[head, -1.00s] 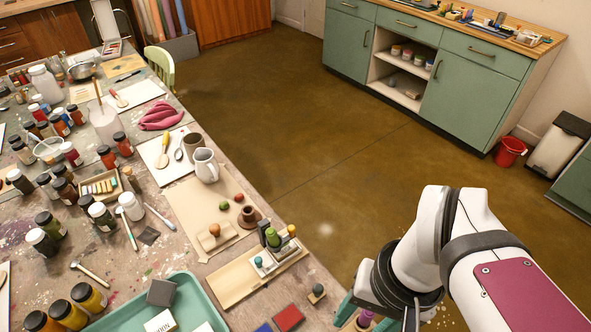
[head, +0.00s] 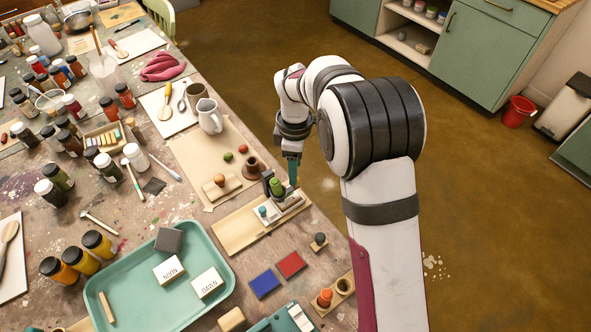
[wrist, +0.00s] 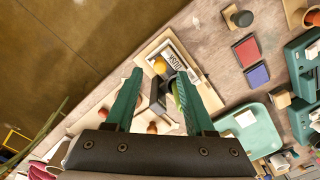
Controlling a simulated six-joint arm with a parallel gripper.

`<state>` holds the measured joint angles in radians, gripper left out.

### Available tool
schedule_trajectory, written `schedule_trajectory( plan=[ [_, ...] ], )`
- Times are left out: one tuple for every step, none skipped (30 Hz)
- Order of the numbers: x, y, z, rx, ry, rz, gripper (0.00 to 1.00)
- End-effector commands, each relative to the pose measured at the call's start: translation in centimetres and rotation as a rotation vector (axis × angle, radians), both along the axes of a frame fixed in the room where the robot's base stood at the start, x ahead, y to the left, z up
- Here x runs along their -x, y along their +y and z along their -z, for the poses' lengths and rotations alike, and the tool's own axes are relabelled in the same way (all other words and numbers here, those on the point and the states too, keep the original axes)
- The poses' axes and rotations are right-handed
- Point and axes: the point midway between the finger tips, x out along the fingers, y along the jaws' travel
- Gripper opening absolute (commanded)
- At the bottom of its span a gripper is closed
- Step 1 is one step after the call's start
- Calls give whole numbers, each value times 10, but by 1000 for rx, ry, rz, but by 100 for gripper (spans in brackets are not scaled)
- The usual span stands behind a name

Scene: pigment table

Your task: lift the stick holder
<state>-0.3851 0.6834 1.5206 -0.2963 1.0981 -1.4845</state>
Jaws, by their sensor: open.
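My gripper (head: 292,178) is open and points down at the wooden board (head: 236,238) near the table's right edge. In the wrist view its teal fingers (wrist: 160,74) stand on either side of a dark upright piece (wrist: 158,98), with a green rounded thing (wrist: 174,96) beside it. I see no clear contact. I cannot tell for sure which thing is the stick holder; the dark piece lies between the fingers. My arm and fingers partly hide this group in the head view.
A brown flared pot (head: 251,168) and a wooden-handled stamp (head: 220,182) stand close by at the left. Blue (head: 264,283) and red (head: 290,264) pads and a teal tray (head: 222,291) lie nearer. Open floor lies right of the table.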

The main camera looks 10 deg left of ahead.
Motion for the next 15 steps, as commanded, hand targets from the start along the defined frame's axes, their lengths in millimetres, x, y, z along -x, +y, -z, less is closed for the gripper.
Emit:
schedule_trajectory(
  plan=[
    [1,0,9,2,3,1,54],
    [0,0,13,1,2,0,54],
    [0,0,18,1,2,1,54],
    [0,0,21,1,1,1,54],
    [0,0,23,1,1,1,54],
    [0,0,25,0,1,1,54],
    [0,0,27,0,0,1,54],
    [0,0,28,0,0,1,54],
    [0,0,28,0,0,1,54],
    [0,0,29,0,-1,1,54],
    [0,0,29,0,-1,1,54],
    [0,0,29,0,-1,1,54],
    [0,0,29,0,-1,1,54],
    [0,0,28,0,-1,1,54],
    [0,0,28,0,-1,2,54]
  ],
)
